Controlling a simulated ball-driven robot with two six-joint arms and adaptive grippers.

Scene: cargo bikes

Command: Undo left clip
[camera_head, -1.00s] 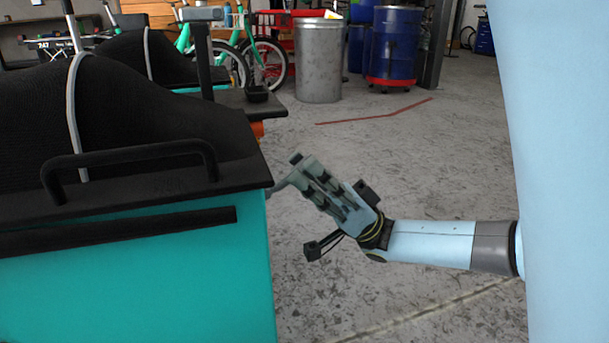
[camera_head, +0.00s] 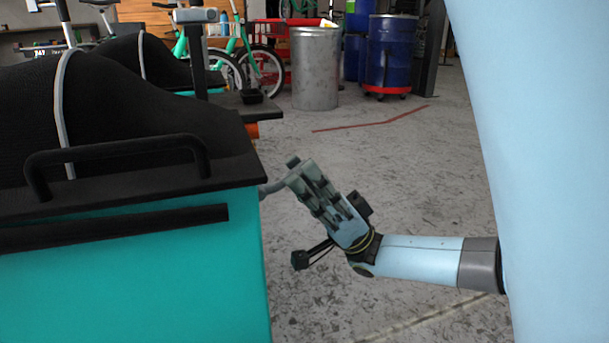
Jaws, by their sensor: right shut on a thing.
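The teal cargo box (camera_head: 130,280) of a bike fills the lower left, with a black lid and a black handle bar (camera_head: 115,147) on it. My right gripper (camera_head: 292,172) is just off the box's right edge, its fingers pointing up and left. It is shut on a grey bent piece (camera_head: 272,188) that sticks out from the box's right side. Whether this piece is the left clip I cannot tell; its inner end is hidden behind the box edge. My left gripper is not in view.
A metal drum (camera_head: 315,68) and blue barrels (camera_head: 391,52) stand at the back. Green bikes (camera_head: 262,70) are behind the box. The grey floor right of the box is open. A large light blue surface fills the right edge.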

